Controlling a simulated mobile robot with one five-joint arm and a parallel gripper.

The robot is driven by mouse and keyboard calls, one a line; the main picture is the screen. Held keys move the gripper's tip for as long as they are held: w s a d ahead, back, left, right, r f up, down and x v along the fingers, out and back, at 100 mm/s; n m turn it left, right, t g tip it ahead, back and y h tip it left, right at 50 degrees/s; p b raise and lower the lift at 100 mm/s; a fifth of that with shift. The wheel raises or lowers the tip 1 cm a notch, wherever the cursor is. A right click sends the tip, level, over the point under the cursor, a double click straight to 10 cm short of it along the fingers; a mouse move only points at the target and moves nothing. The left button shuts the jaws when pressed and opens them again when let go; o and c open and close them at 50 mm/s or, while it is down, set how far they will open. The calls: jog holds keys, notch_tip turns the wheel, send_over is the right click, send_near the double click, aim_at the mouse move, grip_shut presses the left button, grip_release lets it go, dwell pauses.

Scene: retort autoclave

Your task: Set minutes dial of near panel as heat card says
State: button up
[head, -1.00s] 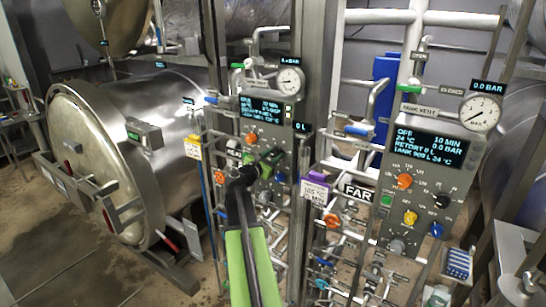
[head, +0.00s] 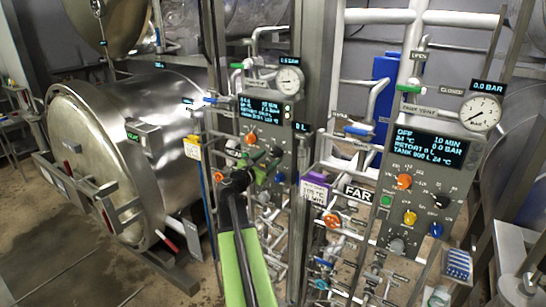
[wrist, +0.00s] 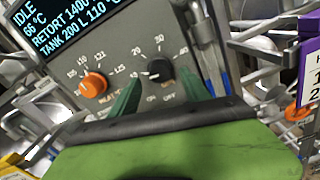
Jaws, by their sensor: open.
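In the head view the near panel (head: 243,123) has an orange dial (head: 250,138) and a black dial (head: 276,152) below its screen. In the wrist view the black dial (wrist: 158,71) has numbers around it, including 20 and 30; a pale mark shows on its left side. The orange dial (wrist: 93,85) is to its left. My gripper (wrist: 160,83) is open, its green fingers on either side of the black dial in the picture; I cannot tell whether they touch it. My gripper (head: 264,168) also shows before the panel. A purple-topped card (head: 314,189) hangs right; its text is unclear.
The far panel (head: 425,180), with similar dials, stands at right behind a FAR sign (head: 358,193). Pipes and valve handles crowd below both panels. A yellow-topped card (head: 193,146) hangs at left, near the big steel retort (head: 165,110).

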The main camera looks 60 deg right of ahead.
jog(key=a, duration=1.3)
jog(key=shift+a, duration=0.25)
jog(key=w+a+f+t+y+b, duration=0.1)
jog(key=w+a+f+y+b, duration=0.1)
jog(key=w+a+f+b, duration=0.45)
jog(key=w+a+f+m+t+y+b, duration=0.1)
jog(key=w+a+f+t+y+b, duration=0.15)
jog(key=a+f, duration=0.75)
jog(key=w+a+f+t+y+b, duration=0.1)
jog(key=w+a+f+b, duration=0.45)
jog(key=a+f, duration=0.25)
jog(key=s+a+f+m+g+y+b, duration=0.1)
jog(key=a+f+m+y, duration=0.3)
jog(key=a, duration=0.5)
jog(key=s+a+f+m+g+y+b, duration=0.1)
jog(key=s+a+f+m+g+y, duration=0.1)
jog(key=a+f, duration=0.5)
jog(key=s+a+f+m+g+y+b, duration=0.1)
jog(key=s+a+f+m+y, duration=0.3)
jog(key=a+m, duration=0.4)
jog(key=a+f+y, duration=0.1)
jog(key=a+y, duration=0.1)
jog(key=a, duration=0.3)
jog(key=shift+f, duration=0.4)
